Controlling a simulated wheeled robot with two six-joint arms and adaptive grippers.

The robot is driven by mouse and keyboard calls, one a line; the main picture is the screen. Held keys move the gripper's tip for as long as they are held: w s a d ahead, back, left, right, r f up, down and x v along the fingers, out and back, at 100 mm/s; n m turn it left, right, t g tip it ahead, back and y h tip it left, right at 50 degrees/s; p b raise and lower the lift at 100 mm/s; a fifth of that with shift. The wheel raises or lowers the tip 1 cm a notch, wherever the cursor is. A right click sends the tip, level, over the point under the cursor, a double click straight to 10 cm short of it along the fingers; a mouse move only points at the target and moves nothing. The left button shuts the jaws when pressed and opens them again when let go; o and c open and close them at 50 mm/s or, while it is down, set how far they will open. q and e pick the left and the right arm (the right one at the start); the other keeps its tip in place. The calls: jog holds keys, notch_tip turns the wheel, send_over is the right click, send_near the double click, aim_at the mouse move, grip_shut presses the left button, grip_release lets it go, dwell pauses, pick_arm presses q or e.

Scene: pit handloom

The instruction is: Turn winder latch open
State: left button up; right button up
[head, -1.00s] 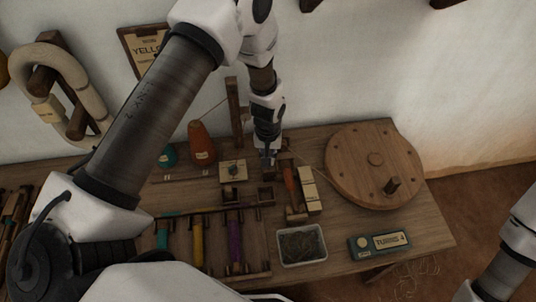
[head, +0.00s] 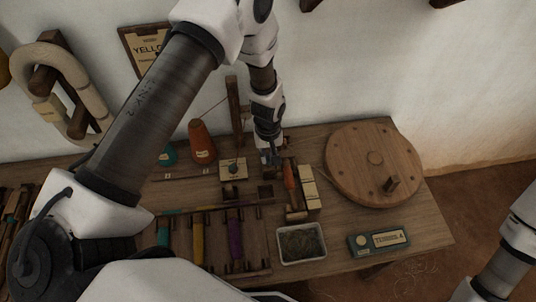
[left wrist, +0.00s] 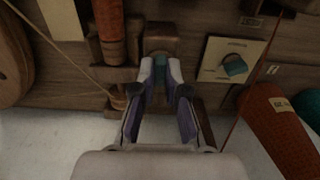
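My left gripper (left wrist: 161,80) is at the back of the bench, with its two fingers on either side of a small teal piece (left wrist: 161,66), which I take to be the winder latch. The piece sits against a wooden block (left wrist: 161,38), and the fingertips appear to be closed on it. In the head view the left gripper (head: 269,158) points down just left of the orange spindle (head: 290,175), and its tips hide the latch. My right gripper is out of the picture.
An orange cone (head: 202,143) and a post (head: 234,105) with a taut thread stand nearby. A round wooden wheel (head: 372,165) and a clear tray (head: 302,243) lie to the right.

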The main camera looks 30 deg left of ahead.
aim_at(268, 157)
pick_arm(q)
jog(key=shift+o, duration=1.4)
notch_tip(268, 157, up, 12)
jog(key=shift+f, duration=0.1)
